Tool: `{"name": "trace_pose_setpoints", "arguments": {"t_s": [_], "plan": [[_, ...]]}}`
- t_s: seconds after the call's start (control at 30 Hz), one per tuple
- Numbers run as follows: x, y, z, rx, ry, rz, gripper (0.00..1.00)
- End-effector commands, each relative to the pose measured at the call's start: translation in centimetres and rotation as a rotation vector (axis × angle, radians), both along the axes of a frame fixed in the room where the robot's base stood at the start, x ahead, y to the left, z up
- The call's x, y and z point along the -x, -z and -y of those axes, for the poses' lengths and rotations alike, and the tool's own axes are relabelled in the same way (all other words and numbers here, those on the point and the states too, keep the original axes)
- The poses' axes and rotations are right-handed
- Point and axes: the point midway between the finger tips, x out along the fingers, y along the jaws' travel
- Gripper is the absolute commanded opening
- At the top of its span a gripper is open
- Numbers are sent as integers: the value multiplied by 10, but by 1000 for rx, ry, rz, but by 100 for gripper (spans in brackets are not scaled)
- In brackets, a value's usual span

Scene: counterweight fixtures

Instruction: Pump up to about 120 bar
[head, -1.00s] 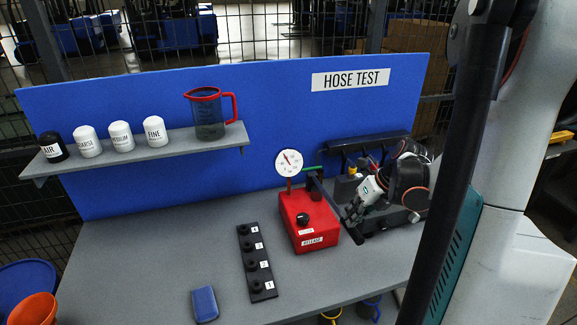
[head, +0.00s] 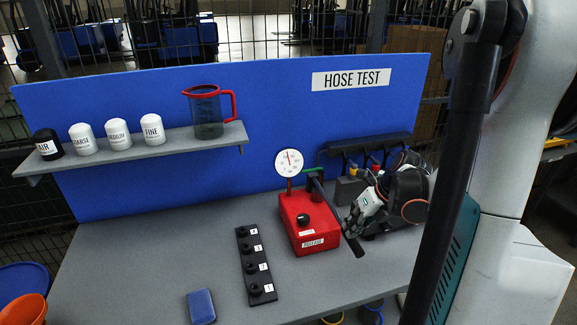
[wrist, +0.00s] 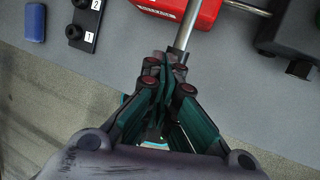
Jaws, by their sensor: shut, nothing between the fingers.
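The red hand pump (head: 309,226) stands on the grey bench, with a black knob on top and a RELEASE label at its front. Its round white gauge (head: 289,162) has a red needle pointing roughly straight up; the numbers are too small to read. The pump lever (head: 332,207) slopes down toward the front right, its dark end low beside the pump. In the wrist view, the metal lever rod (wrist: 187,28) runs down to the fingertips. My gripper (head: 352,226) is shut, empty, at the lever's outer part; whether it touches the lever is unclear. The fingers also show in the wrist view (wrist: 168,68).
A black strip with several numbered sockets (head: 255,264) lies left of the pump. A blue block (head: 201,306) lies near the front edge. A dark hose rack (head: 368,144) stands behind my gripper. A shelf (head: 132,152) holds labelled caps and a jug (head: 206,112).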

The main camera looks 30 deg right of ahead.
Motion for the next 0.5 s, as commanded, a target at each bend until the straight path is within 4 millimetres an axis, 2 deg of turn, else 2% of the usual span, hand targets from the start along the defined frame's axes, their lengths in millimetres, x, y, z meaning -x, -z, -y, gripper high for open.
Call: {"name": "trace_pose_setpoints", "arguments": {"t_s": [0.17,0.27,0.5], "plan": [[0,-6,0,1,1,1,0],[0,-21,0,1,1,1,0],[0,-74,0,0,0,0,0]]}}
